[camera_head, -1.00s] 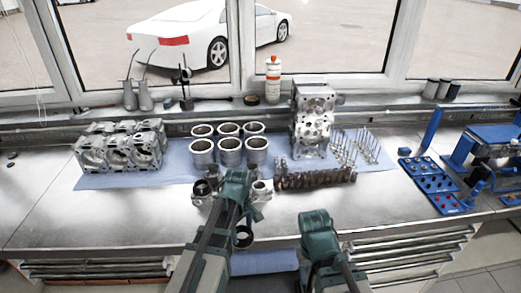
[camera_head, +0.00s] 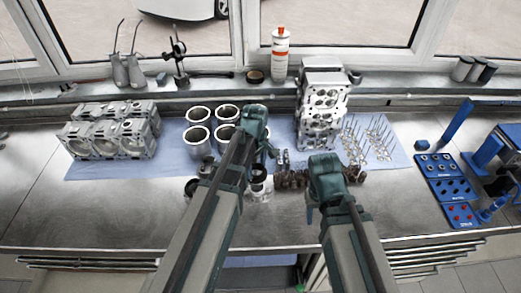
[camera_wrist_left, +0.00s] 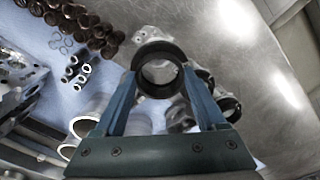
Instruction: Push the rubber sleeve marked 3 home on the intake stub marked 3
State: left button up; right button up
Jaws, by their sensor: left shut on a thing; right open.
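My left gripper (camera_wrist_left: 160,78) is shut on a black rubber sleeve (camera_wrist_left: 160,47), a short ring held between its two fingertips in the left wrist view. No number on the sleeve is legible. A grey metal intake part (camera_wrist_left: 150,33) shows just beyond the sleeve; I cannot tell whether they touch. More black rings (camera_wrist_left: 230,106) sit right of the fingers. In the head view my left gripper (camera_head: 266,148) is above the intake parts (camera_head: 259,186), and its arm hides much of them and the sleeve. My right gripper (camera_head: 312,200) is open and empty, beside them to the right.
Cylinder liners (camera_head: 196,141) stand on the blue mat behind my left gripper. A cylinder head (camera_head: 320,120) stands upright behind my right gripper. An engine block (camera_head: 110,139) sits at left, and blue trays (camera_head: 454,189) at right. The front-left bench is bare.

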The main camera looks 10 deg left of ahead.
aim_at(257, 178)
pick_arm(q)
jog(key=shift+w+r, duration=0.1)
jog(key=shift+w, duration=0.3)
jog(key=shift+s+f+b, duration=0.1)
jog(key=shift+f+b, duration=0.15)
jog(key=shift+b, duration=0.05)
notch_tip(257, 178, down, 4)
jog(key=b, duration=0.4)
jog(key=shift+f, duration=0.2)
pick_arm(e)
jog(key=f, duration=0.4)
jog(key=shift+w+f, duration=0.3)
jog(key=shift+f, duration=0.05)
pick_arm(q)
jog(key=shift+f+b, duration=1.05)
jog(key=shift+b, duration=0.2)
pick_arm(e)
jog(key=shift+f, duration=1.1)
pick_arm(q)
jog(key=shift+f, duration=0.25)
pick_arm(e)
jog(key=shift+f, duration=0.25)
